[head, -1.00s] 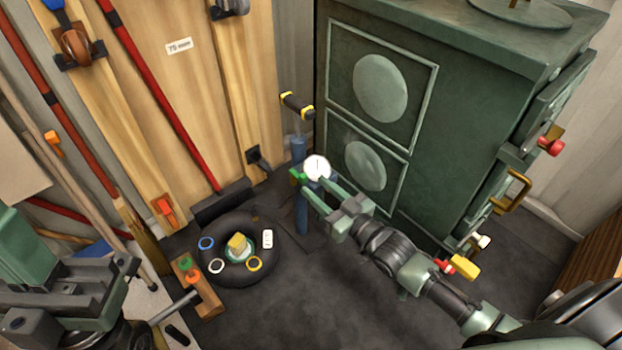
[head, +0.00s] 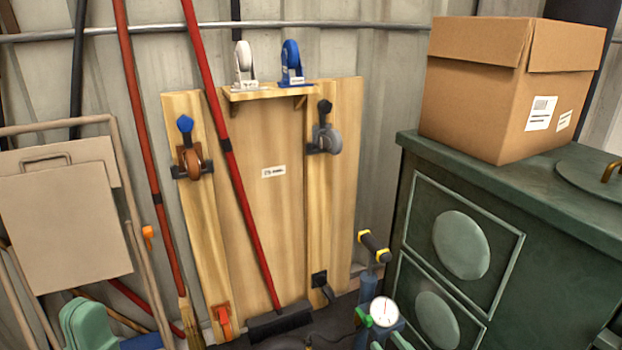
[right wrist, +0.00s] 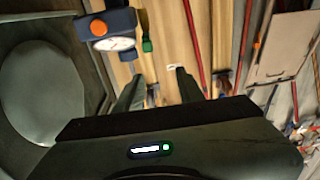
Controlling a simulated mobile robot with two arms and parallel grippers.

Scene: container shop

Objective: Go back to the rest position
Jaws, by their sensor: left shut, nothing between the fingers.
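A green part of my left gripper (head: 88,322) shows at the bottom left of the head view, shut and empty, with most of it cut off by the frame edge. My right gripper (head: 389,342) shows only its green fingertips at the bottom of the head view, just below a round white gauge (head: 384,312). In the right wrist view, the fingers of my right gripper (right wrist: 157,92) are apart with nothing between them. The gauge (right wrist: 112,42) is beyond the left finger there, near a green knob (right wrist: 147,45).
A dark green cabinet (head: 505,215) stands at the right with a cardboard box (head: 505,95) on top. A blue pump with a black-and-yellow handle (head: 374,246) stands beside it. A red-handled broom (head: 245,190) leans on a wooden board (head: 278,205) holding casters.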

